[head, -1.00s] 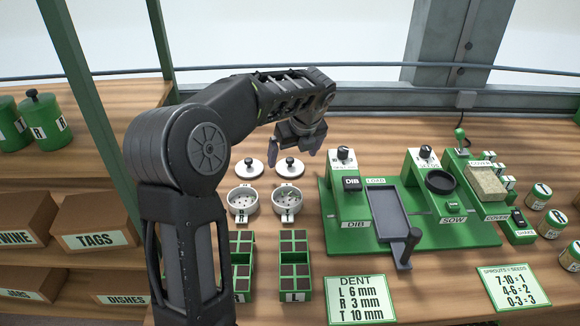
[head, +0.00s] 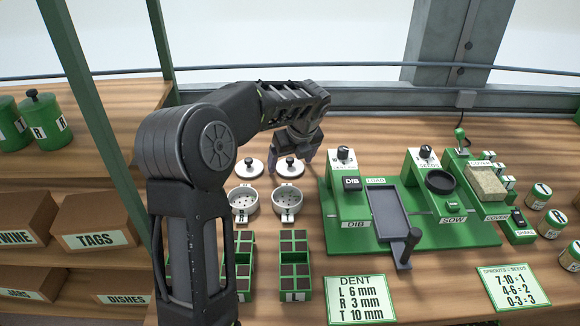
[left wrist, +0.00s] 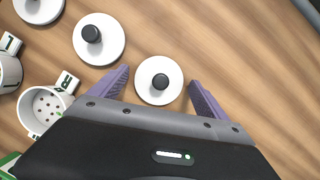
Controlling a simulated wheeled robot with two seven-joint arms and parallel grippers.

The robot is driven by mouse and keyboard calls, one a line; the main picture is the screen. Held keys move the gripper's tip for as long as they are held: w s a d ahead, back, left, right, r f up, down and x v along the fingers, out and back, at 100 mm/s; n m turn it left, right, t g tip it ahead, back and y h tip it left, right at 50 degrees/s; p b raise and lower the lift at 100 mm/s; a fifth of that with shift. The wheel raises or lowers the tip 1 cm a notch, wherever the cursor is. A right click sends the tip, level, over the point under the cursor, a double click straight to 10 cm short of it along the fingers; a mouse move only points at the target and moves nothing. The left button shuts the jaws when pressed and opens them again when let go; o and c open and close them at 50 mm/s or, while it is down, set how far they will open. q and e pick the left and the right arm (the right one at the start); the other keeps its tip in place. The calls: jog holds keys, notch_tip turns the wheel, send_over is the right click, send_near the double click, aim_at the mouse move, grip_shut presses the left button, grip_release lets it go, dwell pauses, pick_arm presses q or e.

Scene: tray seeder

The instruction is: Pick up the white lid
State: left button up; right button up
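White lids with black knobs lie on the wooden bench. In the head view one lid (head: 290,171) is at my left gripper and another lid (head: 249,172) is to its left. The left wrist view shows three: the nearest lid (left wrist: 150,91), a middle lid (left wrist: 108,51) and a lid cut by the top edge (left wrist: 38,12). My left gripper (head: 290,162) is open, pointing down. In the left wrist view its fingers (left wrist: 158,94) stand on either side of the nearest lid, with gaps to it. My right gripper is out of view.
Two white perforated cups (head: 243,209) (head: 287,209) stand in front of the lids, with green seed trays (head: 295,282) before them. The green seeder (head: 335,228) stands close on the right. A shelf post (head: 105,150) is on the left.

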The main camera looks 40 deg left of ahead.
aim_at(291, 160)
pick_arm(q)
jog(key=c, duration=1.2)
jog(key=shift+o, duration=0.2)
notch_tip(291, 160, up, 10)
jog(key=shift+p, duration=0.4)
